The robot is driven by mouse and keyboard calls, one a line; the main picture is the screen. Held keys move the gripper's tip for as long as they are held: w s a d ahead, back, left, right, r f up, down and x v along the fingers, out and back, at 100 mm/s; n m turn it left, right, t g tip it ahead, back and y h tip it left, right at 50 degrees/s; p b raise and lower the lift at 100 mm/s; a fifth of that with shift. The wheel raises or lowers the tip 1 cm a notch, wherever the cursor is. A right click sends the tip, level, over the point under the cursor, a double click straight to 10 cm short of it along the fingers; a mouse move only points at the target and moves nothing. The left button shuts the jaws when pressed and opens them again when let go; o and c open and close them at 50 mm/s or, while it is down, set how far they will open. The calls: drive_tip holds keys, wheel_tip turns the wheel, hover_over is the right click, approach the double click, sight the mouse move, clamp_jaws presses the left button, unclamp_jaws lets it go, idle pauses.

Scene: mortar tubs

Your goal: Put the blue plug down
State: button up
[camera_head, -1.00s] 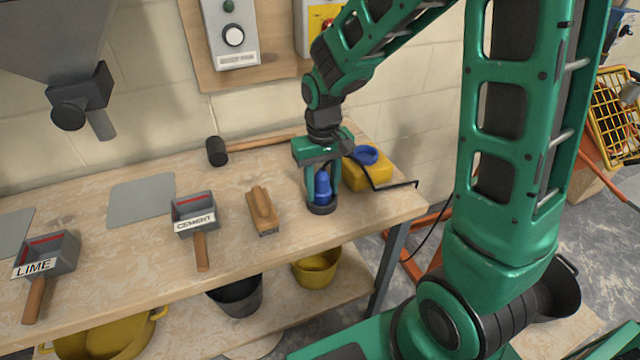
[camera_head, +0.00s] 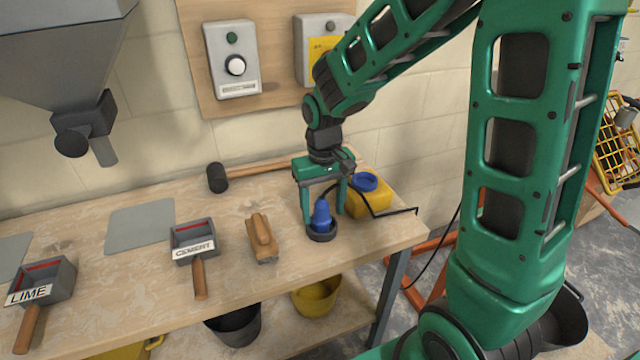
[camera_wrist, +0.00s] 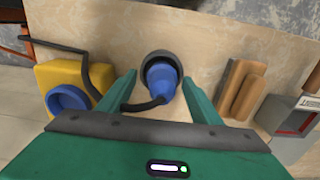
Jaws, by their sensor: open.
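The blue plug (camera_head: 321,214) stands upright in a dark round holder (camera_head: 321,235) on the workbench, near its right end. In the wrist view the plug (camera_wrist: 161,80) lies between and a little beyond the fingertips, with the dark holder (camera_wrist: 159,58) around its far end. A black cable (camera_wrist: 140,106) runs from the plug. My gripper (camera_head: 322,212) is open around the plug, with a gap on each side; it also shows in the wrist view (camera_wrist: 159,78). It holds nothing.
A yellow canister (camera_head: 369,203) with a blue cap stands just right of my gripper, with a black cable in front. A wooden float (camera_head: 262,238) lies to the left. Farther left are the cement scoop (camera_head: 194,240) and lime scoop (camera_head: 42,283). A mallet (camera_head: 217,178) lies behind.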

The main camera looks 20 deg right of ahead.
wheel_tip(320, 180, up, 11)
drive_tip(key=shift+r, duration=0.1)
drive_tip(key=s+d+f+m, duration=0.1)
drive_tip(key=s+d+m, duration=0.2)
drive_tip(key=s+d, duration=0.5)
drive_tip(key=s+d+m, duration=0.3)
drive_tip(key=s+d, duration=0.6)
drive_tip(key=s, duration=0.6)
drive_tip(key=shift+s+f, duration=0.15)
drive_tip(key=shift+f, duration=0.2)
drive_tip(key=shift+w+f, duration=0.2)
drive_tip(key=shift+w, duration=0.3)
drive_tip(key=shift+w+f, duration=0.15)
drive_tip(key=shift+w, duration=0.15)
drive_tip(key=shift+c, duration=1.1)
drive_tip(key=shift+s, duration=0.15)
drive_tip(key=c, duration=0.5)
drive_tip(key=shift+d, duration=0.2)
